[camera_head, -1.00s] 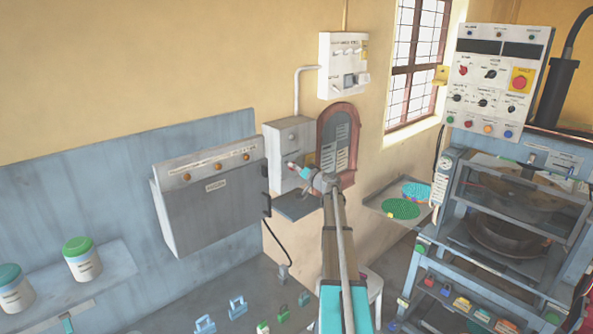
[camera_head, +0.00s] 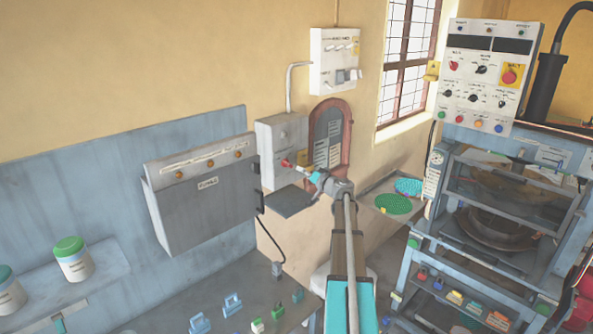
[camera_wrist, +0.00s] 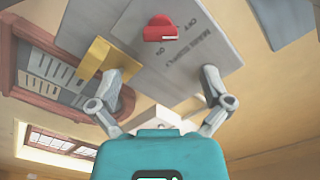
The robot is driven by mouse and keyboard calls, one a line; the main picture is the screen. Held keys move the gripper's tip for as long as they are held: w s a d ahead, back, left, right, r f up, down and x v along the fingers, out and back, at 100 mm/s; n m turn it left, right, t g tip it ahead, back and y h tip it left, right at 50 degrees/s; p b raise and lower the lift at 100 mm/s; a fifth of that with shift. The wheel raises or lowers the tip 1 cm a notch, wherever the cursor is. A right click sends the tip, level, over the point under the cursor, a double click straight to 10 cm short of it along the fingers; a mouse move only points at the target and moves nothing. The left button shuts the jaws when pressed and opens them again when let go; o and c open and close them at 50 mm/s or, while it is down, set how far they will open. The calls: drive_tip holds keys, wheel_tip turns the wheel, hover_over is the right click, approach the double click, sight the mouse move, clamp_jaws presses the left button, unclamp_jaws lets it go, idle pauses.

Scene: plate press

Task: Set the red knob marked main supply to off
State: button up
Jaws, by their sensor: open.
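The red knob (camera_wrist: 160,28) sits on the face of a grey box with printed MAIN SUPPLY, ON and OFF labels, at the top of the wrist view. A pale mark shows on the knob's lower right edge. In the head view the knob (camera_head: 286,162) is small, on the grey wall box (camera_head: 280,135). My gripper (camera_wrist: 166,80) is open and empty, its two fingers spread wide. In the wrist view the knob lies above the gap between the fingertips, apart from both. In the head view my gripper (camera_head: 306,171) is just right of the knob.
A yellow plate (camera_wrist: 95,58) on the box is close to my left finger in the wrist view. A dark shelf (camera_head: 291,201) is below the box. An arched board (camera_head: 330,135) hangs to its right, and a grey cabinet (camera_head: 205,190) to its left.

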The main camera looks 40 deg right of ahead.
drive_tip(key=shift+s+d, duration=0.15)
drive_tip(key=shift+s, duration=1.5)
